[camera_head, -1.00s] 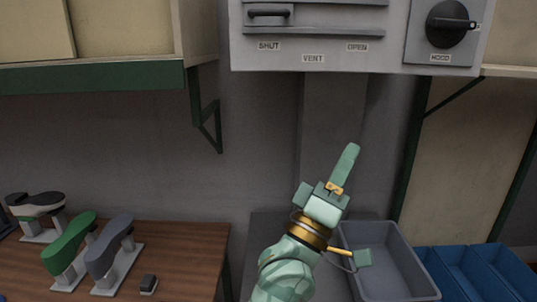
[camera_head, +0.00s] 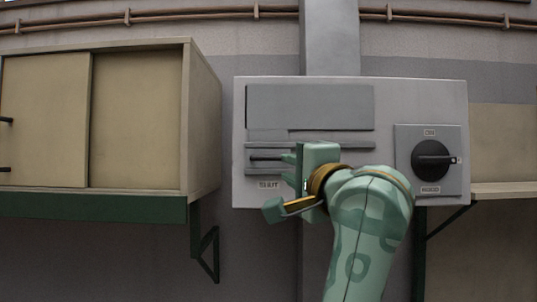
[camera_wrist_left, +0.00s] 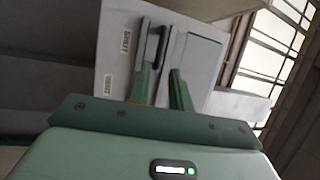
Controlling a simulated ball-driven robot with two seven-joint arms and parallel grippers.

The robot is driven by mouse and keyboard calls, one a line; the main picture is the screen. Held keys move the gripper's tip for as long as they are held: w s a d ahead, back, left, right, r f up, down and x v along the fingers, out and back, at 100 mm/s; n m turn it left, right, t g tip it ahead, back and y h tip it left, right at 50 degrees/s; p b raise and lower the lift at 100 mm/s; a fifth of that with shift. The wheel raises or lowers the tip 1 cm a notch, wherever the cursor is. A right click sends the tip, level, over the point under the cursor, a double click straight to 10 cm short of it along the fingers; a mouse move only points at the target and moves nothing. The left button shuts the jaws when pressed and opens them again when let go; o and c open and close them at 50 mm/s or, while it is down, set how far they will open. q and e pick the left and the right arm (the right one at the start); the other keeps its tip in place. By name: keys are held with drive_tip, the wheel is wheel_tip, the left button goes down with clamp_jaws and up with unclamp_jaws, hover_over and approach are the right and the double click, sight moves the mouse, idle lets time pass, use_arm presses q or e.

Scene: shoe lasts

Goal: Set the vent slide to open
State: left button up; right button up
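The vent slide's dark handle (camera_head: 266,157) is at the left end of its track on the grey wall panel (camera_head: 425,101), above the SHUT label (camera_head: 269,184). The handle also shows in the left wrist view (camera_wrist_left: 158,46). My left gripper (camera_head: 288,158) is at the panel, just right of the handle in the head view. In the left wrist view its two fingers (camera_wrist_left: 161,75) are apart, with the handle just ahead and roughly between them. I cannot tell whether they touch it. My left arm hides the track's right part and the OPEN label. My right gripper is out of view.
A black rotary knob (camera_head: 432,160) marked HOOD sits on the panel's right side. A tan cabinet (camera_head: 135,120) with a green lower edge is on the left. A shelf (camera_head: 503,188) on a bracket is at the right.

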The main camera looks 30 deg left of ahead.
sight(270, 159)
use_arm(q)
drive_tip(key=p+x, duration=0.2)
drive_tip(key=x, duration=0.9)
drive_tip(key=shift+s+p, duration=0.15)
drive_tip(key=shift+p, duration=0.2)
clamp_jaws()
